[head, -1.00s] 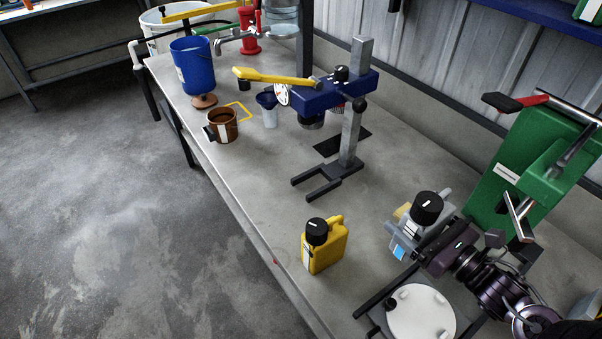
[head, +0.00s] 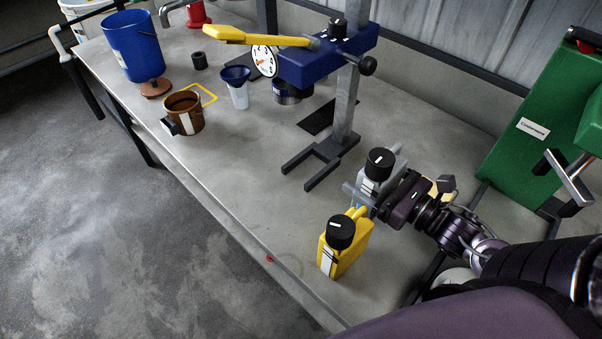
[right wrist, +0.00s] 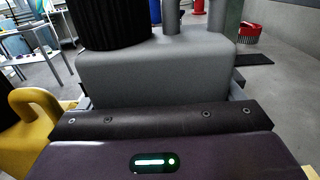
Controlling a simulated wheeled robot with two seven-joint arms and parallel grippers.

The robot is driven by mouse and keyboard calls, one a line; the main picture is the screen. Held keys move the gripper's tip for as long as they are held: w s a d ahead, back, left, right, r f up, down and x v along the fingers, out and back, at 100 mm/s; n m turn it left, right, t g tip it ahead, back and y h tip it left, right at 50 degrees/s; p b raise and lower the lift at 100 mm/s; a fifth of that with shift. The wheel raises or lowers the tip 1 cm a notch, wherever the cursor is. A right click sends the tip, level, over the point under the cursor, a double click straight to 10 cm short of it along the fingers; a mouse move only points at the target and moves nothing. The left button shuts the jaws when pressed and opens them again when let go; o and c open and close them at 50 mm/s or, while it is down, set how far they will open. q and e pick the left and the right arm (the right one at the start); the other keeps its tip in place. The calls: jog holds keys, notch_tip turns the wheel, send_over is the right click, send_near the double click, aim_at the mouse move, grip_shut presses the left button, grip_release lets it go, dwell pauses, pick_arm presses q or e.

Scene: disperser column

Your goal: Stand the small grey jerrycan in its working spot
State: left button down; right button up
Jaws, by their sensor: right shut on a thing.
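The small grey jerrycan (head: 366,188) with a black ribbed cap is in my right gripper (head: 376,192), right of the bench's middle. In the right wrist view the grey jerrycan (right wrist: 150,65) fills the space just beyond the gripper, looking upright. The gripper is shut on its body. Whether its base touches the bench is hidden behind the yellow jerrycan (head: 348,252). A yellow square outline (head: 208,93) is marked on the bench, partly hidden by a brown pot (head: 187,112). My left gripper is not in view.
The blue disperser column (head: 318,65) stands behind, its grey forked foot (head: 318,165) on the bench. A blue funnel in a small pale container (head: 238,95), a blue bucket (head: 133,45) and a green machine (head: 520,150) also stand there.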

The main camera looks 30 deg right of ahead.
jog(key=f+x, duration=0.1)
jog(key=x, duration=0.5)
jog(key=f+x, duration=0.2)
jog(key=x, duration=0.4)
jog(key=f+b+x, duration=0.1)
jog(key=x, duration=0.6)
jog(key=shift+s+f, duration=0.1)
jog(key=shift+f, duration=0.15)
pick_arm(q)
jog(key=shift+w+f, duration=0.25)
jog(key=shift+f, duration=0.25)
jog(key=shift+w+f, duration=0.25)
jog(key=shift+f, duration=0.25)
pick_arm(e)
jog(key=shift+a, duration=0.1)
jog(key=shift+f, duration=0.1)
